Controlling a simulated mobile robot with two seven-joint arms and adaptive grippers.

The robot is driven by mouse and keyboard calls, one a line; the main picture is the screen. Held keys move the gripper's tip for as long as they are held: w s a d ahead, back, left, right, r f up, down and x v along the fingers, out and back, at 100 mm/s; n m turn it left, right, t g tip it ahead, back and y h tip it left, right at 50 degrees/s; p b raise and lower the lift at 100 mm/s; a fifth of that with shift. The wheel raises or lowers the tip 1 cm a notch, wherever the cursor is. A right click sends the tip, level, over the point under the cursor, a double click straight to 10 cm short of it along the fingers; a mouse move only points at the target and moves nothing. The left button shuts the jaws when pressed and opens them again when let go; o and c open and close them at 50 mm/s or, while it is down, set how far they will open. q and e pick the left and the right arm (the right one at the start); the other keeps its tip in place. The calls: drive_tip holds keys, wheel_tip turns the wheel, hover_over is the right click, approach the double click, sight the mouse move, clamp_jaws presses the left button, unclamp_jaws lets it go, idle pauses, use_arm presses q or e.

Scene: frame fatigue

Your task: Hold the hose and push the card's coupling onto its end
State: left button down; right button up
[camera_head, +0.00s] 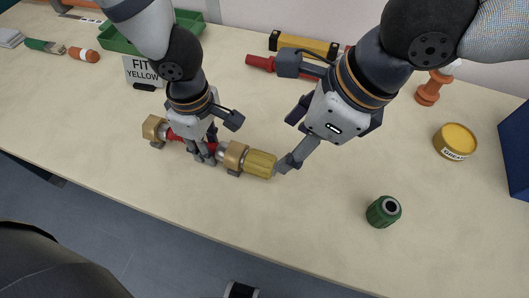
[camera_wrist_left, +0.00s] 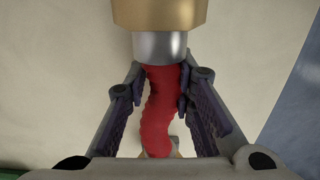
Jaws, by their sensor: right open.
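The red hose (camera_wrist_left: 160,110) lies low over the table, with a silver ferrule (camera_wrist_left: 160,47) and tan end blocks (camera_head: 235,156) (camera_head: 154,130). My left gripper (camera_head: 205,157) is around its middle, fingers close on both sides in the left wrist view. The yellow coupling (camera_head: 260,164) sits in line with the right end block and appears to touch it; how far it is on cannot be told. My right gripper (camera_head: 287,166) is open at the coupling's outer end. A card (camera_head: 143,71) reading "FIT YELLOW" stands at the back left. A green coupling (camera_head: 383,211) stands at the right.
A green tray (camera_head: 115,41) is at the back left. A yellow-black box (camera_head: 303,44) and a red handle (camera_head: 260,63) lie behind my right gripper. An orange spool-like piece (camera_head: 432,89), a yellow tin (camera_head: 456,141) and a blue bin (camera_head: 517,150) are at the right. The front edge is clear.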

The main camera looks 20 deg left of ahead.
use_arm(q)
drive_tip(key=c, duration=1.3)
unclamp_jaws()
drive_tip(key=shift+f, duration=0.1)
wheel_tip(320, 180, up, 12)
drive_tip(key=shift+s, duration=0.15)
